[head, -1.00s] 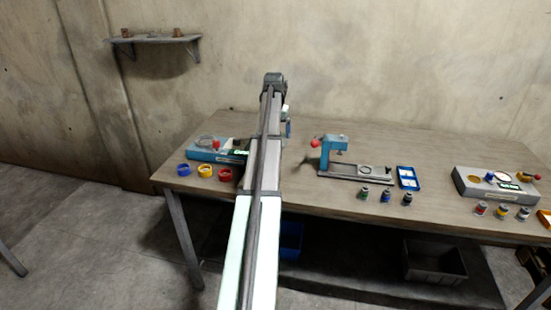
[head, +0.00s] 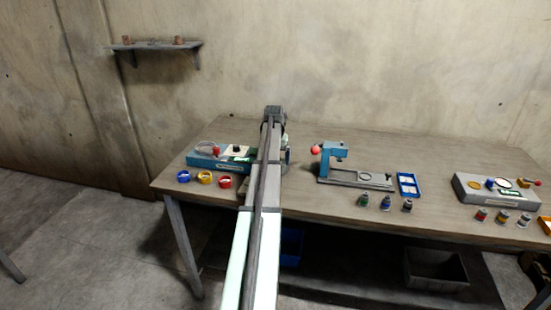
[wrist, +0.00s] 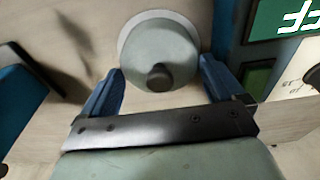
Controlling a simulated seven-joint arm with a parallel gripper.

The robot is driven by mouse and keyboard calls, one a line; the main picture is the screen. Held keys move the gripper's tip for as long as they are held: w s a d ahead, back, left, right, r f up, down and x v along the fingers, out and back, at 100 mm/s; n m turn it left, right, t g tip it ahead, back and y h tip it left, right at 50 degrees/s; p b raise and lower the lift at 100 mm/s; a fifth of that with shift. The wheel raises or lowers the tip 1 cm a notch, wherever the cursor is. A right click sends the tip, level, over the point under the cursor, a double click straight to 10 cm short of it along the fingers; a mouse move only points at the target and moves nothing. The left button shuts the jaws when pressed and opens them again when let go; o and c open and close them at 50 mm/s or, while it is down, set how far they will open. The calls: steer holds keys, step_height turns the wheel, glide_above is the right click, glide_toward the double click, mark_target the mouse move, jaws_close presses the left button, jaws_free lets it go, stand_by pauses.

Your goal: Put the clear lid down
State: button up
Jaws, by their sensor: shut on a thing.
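The clear lid (wrist: 150,45) is a pale, see-through round piece with a dark knob (wrist: 158,77), in the wrist view. My gripper (wrist: 161,70) has its blue fingers on either side of the lid and is shut on it. The lid is over the wooden tabletop; I cannot tell whether it touches the wood. In the head view my arm hides most of the gripper, which is low over the table between the blue box and the blue press.
A blue box (head: 203,162) with a green display stands close beside the gripper. A blue press (head: 335,160), small bottles (head: 386,201), a blue tray (head: 408,185) and a grey box (head: 497,193) stand to the right.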

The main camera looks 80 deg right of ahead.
steer(key=shift+f, duration=0.15)
steer(key=o, duration=0.7)
steer(key=shift+o, duration=0.2)
step_height(320, 180, up, 12)
steer(key=a, duration=0.1)
steer(key=shift+a, duration=0.25)
